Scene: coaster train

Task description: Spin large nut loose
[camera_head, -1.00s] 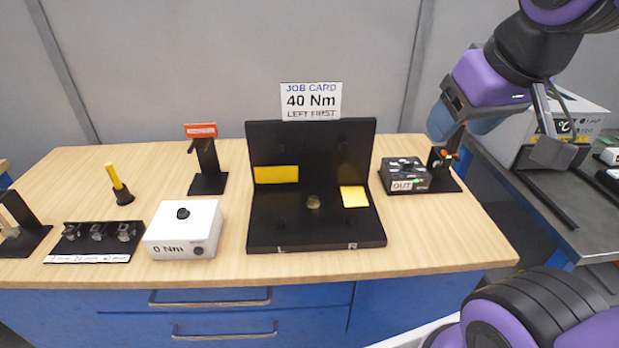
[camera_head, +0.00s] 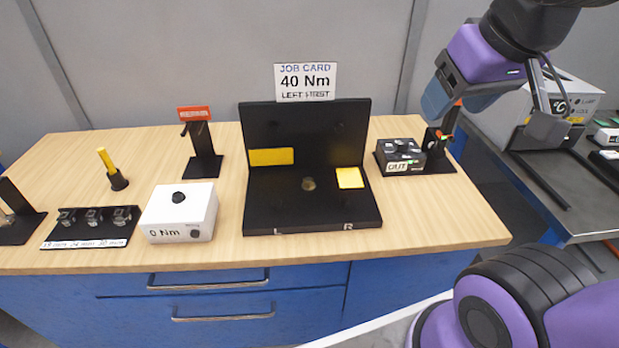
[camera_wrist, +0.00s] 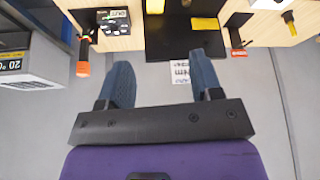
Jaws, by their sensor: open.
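A black two-panel fixture (camera_head: 262,218) stands on the bench, marked L and R at its front edge. A small round brass-coloured piece (camera_head: 308,184) sits in the middle of its base. I cannot tell whether this is the large nut; no nut shows clearly. The job card (camera_head: 305,82) above reads 40 Nm, left first. My gripper (camera_head: 460,102) is open and empty, raised at the right, above and behind the dark OUT box. In the wrist view, its blue fingers (camera_wrist: 160,70) are spread apart, with the fixture (camera_wrist: 172,42) beyond them.
The dark OUT box (camera_head: 400,153) and an orange-handled tool (camera_wrist: 83,68) are at the right. A white 0 Nm box (camera_head: 180,215), a socket rack (camera_head: 88,232), a yellow-handled piece (camera_head: 112,170) and a red-topped stand (camera_head: 203,165) are left. Bench behind them is clear.

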